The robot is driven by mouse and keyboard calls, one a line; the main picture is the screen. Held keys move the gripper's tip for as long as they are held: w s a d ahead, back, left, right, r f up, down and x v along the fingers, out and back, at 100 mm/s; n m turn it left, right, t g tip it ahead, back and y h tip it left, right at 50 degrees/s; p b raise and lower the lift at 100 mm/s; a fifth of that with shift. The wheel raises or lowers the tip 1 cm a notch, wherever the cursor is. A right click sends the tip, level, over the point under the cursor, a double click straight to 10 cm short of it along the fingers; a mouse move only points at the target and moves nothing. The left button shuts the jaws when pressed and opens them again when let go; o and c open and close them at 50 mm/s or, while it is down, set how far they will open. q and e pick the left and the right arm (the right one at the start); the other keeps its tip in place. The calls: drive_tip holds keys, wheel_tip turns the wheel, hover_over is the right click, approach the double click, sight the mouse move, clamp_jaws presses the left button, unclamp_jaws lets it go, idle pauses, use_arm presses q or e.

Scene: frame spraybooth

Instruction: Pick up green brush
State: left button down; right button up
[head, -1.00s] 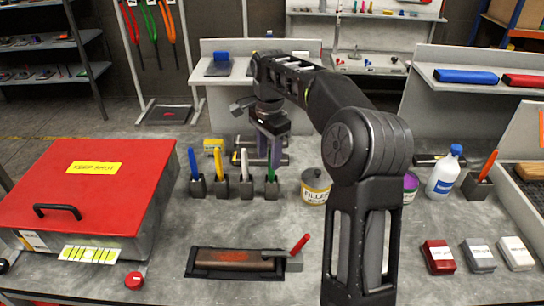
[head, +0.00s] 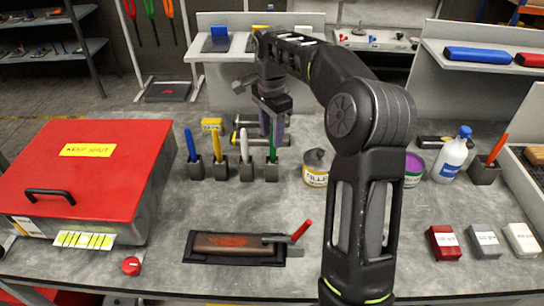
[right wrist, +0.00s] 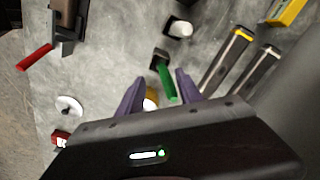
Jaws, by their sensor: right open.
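The green brush (head: 273,146) stands upright in a small dark holder (head: 271,172), at the right end of a row of brushes. My right gripper (head: 272,132) is above and just behind it in the head view, pointing down with purple fingers. In the right wrist view, the open fingers (right wrist: 160,80) stand on either side of the green brush (right wrist: 167,83), apart from it. The lower part of the brush is inside its holder (right wrist: 159,58). My left gripper is not in view.
Blue (head: 190,145), yellow (head: 217,146) and white (head: 244,146) brushes stand to the left in similar holders. A filler tin (head: 315,174) is close on the right. A red-lidded box (head: 85,165) fills the left, and a dark tray (head: 215,250) lies in front.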

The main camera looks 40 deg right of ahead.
sight(272, 158)
drive_tip(key=shift+f, duration=0.15)
drive_tip(key=shift+f, duration=0.3)
wheel_tip(272, 158, down, 4)
drive_tip(key=shift+s+r+p, duration=0.1)
drive_tip(key=shift+r+p, duration=0.1)
drive_tip(key=shift+p, duration=0.6)
drive_tip(key=shift+f, duration=0.45)
drive_tip(key=shift+c, duration=0.4)
clamp_jaws()
